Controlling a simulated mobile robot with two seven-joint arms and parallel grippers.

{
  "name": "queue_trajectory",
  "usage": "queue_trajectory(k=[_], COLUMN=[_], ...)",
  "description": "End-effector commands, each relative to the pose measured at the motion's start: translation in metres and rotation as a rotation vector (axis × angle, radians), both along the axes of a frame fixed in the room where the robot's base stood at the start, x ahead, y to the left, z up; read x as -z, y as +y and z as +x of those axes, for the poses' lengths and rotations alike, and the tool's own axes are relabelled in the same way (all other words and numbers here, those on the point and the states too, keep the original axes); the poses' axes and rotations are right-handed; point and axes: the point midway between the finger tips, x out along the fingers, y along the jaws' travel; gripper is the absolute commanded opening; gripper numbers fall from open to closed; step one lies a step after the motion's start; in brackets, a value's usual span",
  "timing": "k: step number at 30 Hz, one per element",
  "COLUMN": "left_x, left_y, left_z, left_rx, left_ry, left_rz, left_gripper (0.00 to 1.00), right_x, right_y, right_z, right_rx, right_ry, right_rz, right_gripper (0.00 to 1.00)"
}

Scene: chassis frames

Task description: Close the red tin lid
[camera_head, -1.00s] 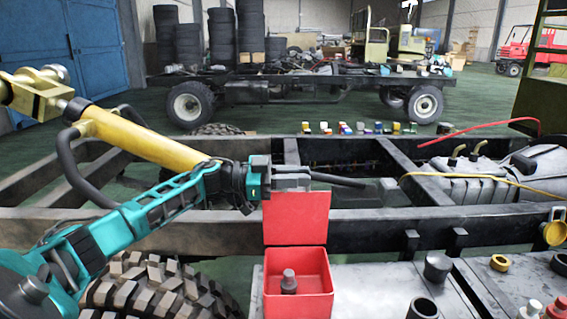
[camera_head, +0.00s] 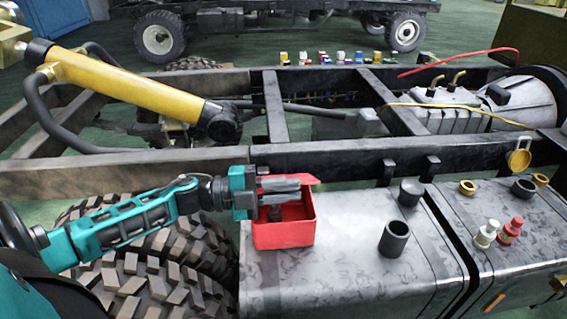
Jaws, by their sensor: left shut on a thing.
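The red tin (camera_head: 285,235) sits at the left end of the grey metal tank, with its open top still partly showing. Its red lid (camera_head: 309,180) shows behind and to the right of my left gripper (camera_head: 290,189); it leans over the tin and is not flat on it. My left gripper reaches in from the left just above the tin, its fingers shut on the lid, though they hide much of it. A small dark part (camera_head: 275,213) shows inside the tin below the fingers. My right gripper is not in view.
A black chassis rail (camera_head: 370,160) runs behind. A large tyre (camera_head: 170,260) lies below my left arm.

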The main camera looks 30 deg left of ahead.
Motion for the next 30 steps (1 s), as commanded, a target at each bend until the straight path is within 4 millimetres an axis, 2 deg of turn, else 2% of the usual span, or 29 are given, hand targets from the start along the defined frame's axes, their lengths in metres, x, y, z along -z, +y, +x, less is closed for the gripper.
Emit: queue_trajectory(k=[1,6,15,21,30], left_x=[0.012,0.041,0.083,0.101,0.110], left_y=[-0.004,-0.012,-0.020,-0.021,-0.021], left_z=[-0.004,-0.015,-0.023,-0.025,-0.025], left_rx=[0.000,0.000,0.000,0.001,0.000], left_ry=[-0.034,-0.155,-0.331,-0.353,-0.350], left_rz=[0.026,0.128,0.278,0.299,0.295], left_gripper=[0.00,0.00,0.00,0.00,0.00], right_x=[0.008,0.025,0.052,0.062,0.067], right_y=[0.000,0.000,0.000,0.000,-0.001], right_z=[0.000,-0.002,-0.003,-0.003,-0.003], right_rx=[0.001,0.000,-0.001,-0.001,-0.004], right_ry=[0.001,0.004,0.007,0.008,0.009], right_rz=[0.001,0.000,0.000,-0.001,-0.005], right_gripper=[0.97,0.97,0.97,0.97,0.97])
